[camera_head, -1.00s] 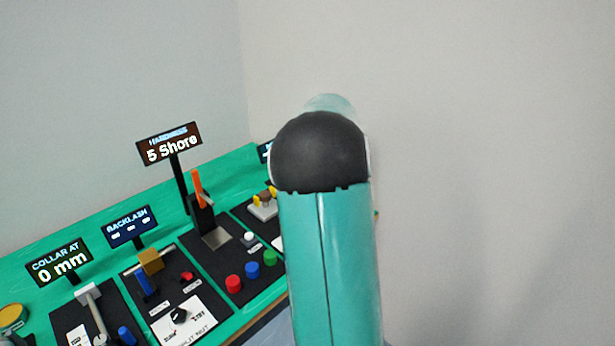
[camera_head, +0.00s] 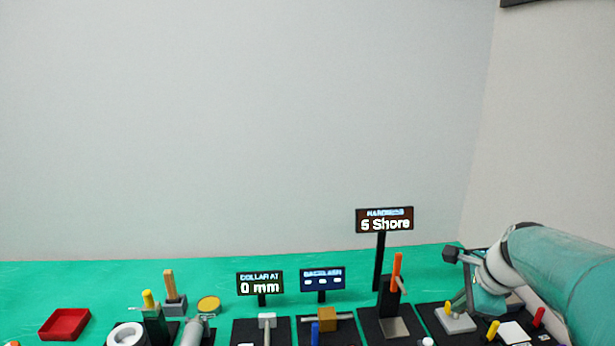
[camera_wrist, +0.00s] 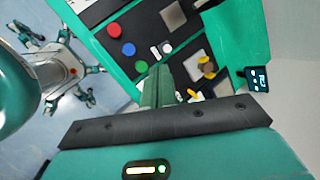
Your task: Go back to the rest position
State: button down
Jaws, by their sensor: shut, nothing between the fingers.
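My gripper (camera_wrist: 160,76) shows in the wrist view with its green fingers together and nothing between them. It is over the right part of the bench, pointing toward the black panels. In the head view my teal arm reaches in from the right edge, and its end is above the right end of the green bench (camera_head: 330,262). The fingertips are hard to make out there.
Displays read "5 Shore" (camera_head: 385,222) and "0 mm" (camera_head: 260,284). An orange lever (camera_head: 397,270) stands up near the arm. A red tray (camera_head: 65,324) lies at left. The wrist view shows red (camera_wrist: 112,31), blue (camera_wrist: 128,48) and green (camera_wrist: 141,66) buttons. Walls rise behind.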

jog(key=s+a+n+h, duration=0.1)
jog(key=s+a+n, duration=1.5)
jog(key=n, duration=0.4)
jog(key=shift+s+a+r, duration=0.25)
jog(key=shift+a, duration=0.6)
jog(key=c, duration=2)
grip_release()
jog(key=shift+s+a+f+n, duration=0.15)
jog(key=shift+s+n, duration=0.15)
jog(key=shift+n, duration=0.2)
jog(key=o, duration=0.4)
jog(key=shift+s, duration=0.1)
jog(key=shift+o, duration=0.8)
